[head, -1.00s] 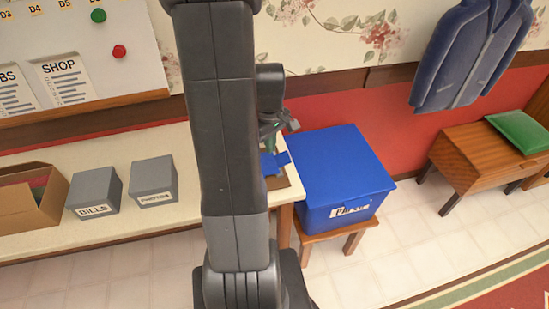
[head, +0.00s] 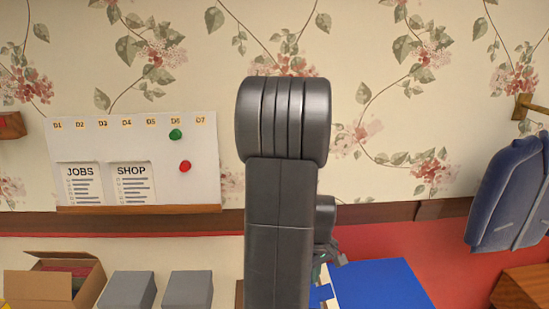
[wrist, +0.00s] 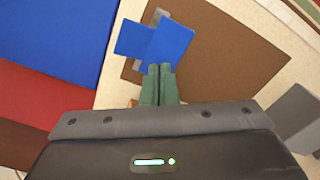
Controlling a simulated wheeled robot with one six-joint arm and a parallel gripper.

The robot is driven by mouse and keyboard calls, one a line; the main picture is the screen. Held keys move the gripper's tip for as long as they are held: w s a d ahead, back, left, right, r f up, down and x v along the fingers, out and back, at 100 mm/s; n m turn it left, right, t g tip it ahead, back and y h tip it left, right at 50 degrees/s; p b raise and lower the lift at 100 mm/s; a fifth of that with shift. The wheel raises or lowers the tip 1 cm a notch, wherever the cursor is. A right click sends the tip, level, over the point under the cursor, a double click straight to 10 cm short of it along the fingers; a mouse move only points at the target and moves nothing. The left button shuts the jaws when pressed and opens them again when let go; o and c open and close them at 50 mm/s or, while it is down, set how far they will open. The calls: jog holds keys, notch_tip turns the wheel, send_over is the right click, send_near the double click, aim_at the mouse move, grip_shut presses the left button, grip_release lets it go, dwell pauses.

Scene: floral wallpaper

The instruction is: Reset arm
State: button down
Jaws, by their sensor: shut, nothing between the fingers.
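My gripper (wrist: 158,84) shows in the wrist view with its two green fingertips together, shut and empty. It points down over a brown board (wrist: 220,60). A small blue item (wrist: 168,46) with a grey part beside it lies on the board just beyond the fingertips; I cannot tell whether they touch it. In the head view my gripper (head: 322,268) is partly hidden behind my upright arm, left of the large blue box.
The large blue box (head: 385,285) also fills the upper left of the wrist view (wrist: 50,35). Two grey boxes (head: 128,290) (head: 188,289) and an open cardboard box (head: 45,285) stand at left. A white board (head: 105,140) hangs on the wall. A blue jacket (head: 510,195) hangs at right.

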notch_tip(320, 180, down, 5)
jog(key=b, duration=0.3)
jog(key=shift+f, duration=0.15)
jog(key=shift+r, duration=0.2)
jog(key=shift+a+r, duration=0.1)
jog(key=shift+r, duration=0.05)
